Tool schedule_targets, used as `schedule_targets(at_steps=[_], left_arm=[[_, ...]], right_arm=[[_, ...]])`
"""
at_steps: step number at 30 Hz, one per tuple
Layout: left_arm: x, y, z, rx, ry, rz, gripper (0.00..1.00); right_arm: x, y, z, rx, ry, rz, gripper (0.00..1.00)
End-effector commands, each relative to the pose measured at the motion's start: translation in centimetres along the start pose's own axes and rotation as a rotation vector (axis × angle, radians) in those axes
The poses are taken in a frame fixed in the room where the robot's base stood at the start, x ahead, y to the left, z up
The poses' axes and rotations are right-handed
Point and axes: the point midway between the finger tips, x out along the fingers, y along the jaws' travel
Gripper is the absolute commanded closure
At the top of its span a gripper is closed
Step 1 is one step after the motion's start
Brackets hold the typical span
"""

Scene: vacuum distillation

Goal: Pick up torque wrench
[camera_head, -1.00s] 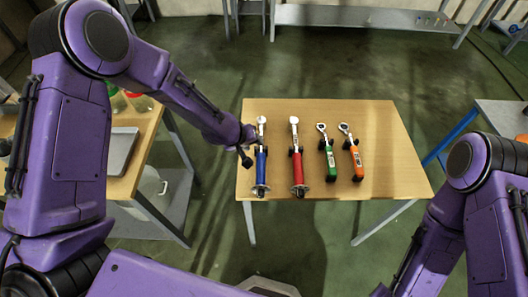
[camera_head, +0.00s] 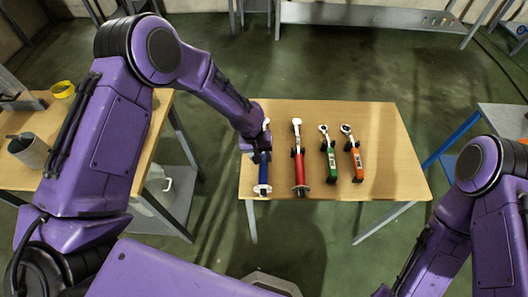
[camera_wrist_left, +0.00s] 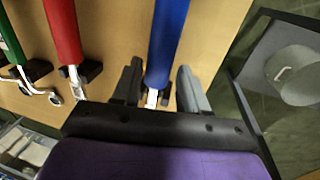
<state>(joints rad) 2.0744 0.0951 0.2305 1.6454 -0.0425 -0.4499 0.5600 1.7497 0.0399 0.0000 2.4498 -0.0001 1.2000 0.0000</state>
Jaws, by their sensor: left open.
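Several torque wrenches lie side by side on a wooden table (camera_head: 385,180). The blue-handled wrench (camera_head: 264,172) is leftmost, then the red one (camera_head: 299,165), the green one (camera_head: 331,160) and the orange one (camera_head: 356,160). My left gripper (camera_head: 262,150) is over the upper part of the blue wrench and hides some of it. In the left wrist view the open fingers of my left gripper (camera_wrist_left: 157,90) stand on either side of the blue wrench (camera_wrist_left: 169,40). The red wrench (camera_wrist_left: 62,30) lies to one side. My right gripper is out of view.
A second wooden table at the left holds a grey metal cup (camera_head: 30,150) and a yellow ring-shaped item (camera_head: 63,90). A grey bench (camera_head: 370,17) stands at the back. The right part of the wrench table is clear.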

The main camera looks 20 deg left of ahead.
Motion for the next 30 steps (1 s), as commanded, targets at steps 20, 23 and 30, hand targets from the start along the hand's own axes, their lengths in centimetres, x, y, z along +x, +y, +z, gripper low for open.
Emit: schedule_targets(at_steps=[20, 23, 30], left_arm=[[3.1, 0.2, 0.0, 0.001, 0.003, 0.002, 1.0], [3.1, 0.2, 0.0, 0.001, 0.003, 0.002, 1.0], [2.4, 0.4, -0.1, 0.001, 0.004, 0.002, 1.0]], right_arm=[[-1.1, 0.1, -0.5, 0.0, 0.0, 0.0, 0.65], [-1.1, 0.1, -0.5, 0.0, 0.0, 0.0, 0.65], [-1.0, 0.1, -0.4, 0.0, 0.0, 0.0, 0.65]])
